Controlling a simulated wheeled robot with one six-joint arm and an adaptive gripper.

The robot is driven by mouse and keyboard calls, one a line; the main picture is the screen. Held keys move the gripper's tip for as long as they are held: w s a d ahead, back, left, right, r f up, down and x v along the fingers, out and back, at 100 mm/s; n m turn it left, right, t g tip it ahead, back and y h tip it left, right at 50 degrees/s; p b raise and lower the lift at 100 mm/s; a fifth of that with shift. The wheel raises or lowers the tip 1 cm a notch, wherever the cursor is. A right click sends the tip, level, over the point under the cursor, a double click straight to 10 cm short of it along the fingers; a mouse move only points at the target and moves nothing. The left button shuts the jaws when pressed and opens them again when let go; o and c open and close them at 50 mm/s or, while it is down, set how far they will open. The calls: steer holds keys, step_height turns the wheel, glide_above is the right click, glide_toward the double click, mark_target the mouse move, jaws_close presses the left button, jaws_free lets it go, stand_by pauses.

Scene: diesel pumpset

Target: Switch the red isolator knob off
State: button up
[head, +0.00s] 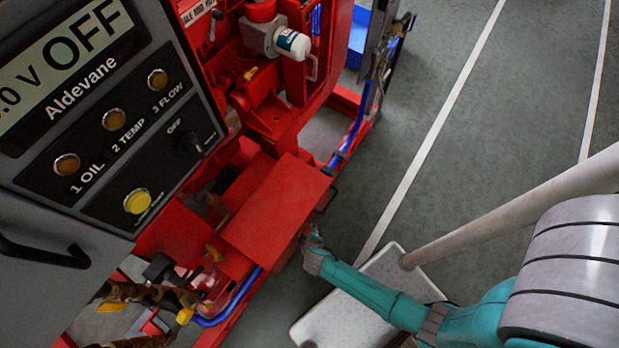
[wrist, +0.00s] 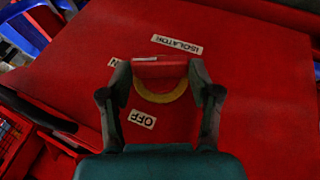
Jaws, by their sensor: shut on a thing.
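The red isolator knob (wrist: 160,68) shows in the wrist view as a red bar over a yellow ring (wrist: 162,98). My gripper (wrist: 160,72) is shut on it, one finger at each end of the bar. The bar lies across the picture, its left end near a partly covered label (wrist: 113,62). The OFF label (wrist: 141,118) is below the knob, upside down. The ISOLATOR label (wrist: 177,44) is above it. In the head view my gripper (head: 312,238) is at the side of the red box (head: 280,198); the knob is hidden there.
A grey control panel (head: 110,120) with lamps and a yellow button (head: 137,201) stands left in the head view. Red pumpset parts and a blue pipe (head: 235,297) lie near my gripper. A pale plate with a post (head: 345,312) is on the floor. Open green floor lies right.

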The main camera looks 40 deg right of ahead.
steer(key=h, duration=0.1)
steer(key=t+h, duration=0.1)
steer(key=a+n+h, duration=0.1)
steer(key=h, duration=0.1)
steer(key=shift+s+f+t, duration=0.1)
steer(key=shift+f+t, duration=0.25)
steer(key=shift+t, duration=0.05)
steer(key=shift+s+a+f+n+t+h, duration=0.15)
steer(key=shift+t+h, duration=0.1)
steer(key=shift+h, duration=0.3)
steer(key=shift+w+d+f+n+t+h, duration=0.15)
steer(key=shift+t+h, duration=0.1)
steer(key=shift+h, duration=0.3)
steer(key=shift+s+h, duration=0.2)
steer(key=shift+h, duration=0.1)
steer(key=o, duration=1.1)
steer(key=shift+o, duration=0.2)
steer(key=shift+a, duration=0.1)
steer(key=v, duration=0.7)
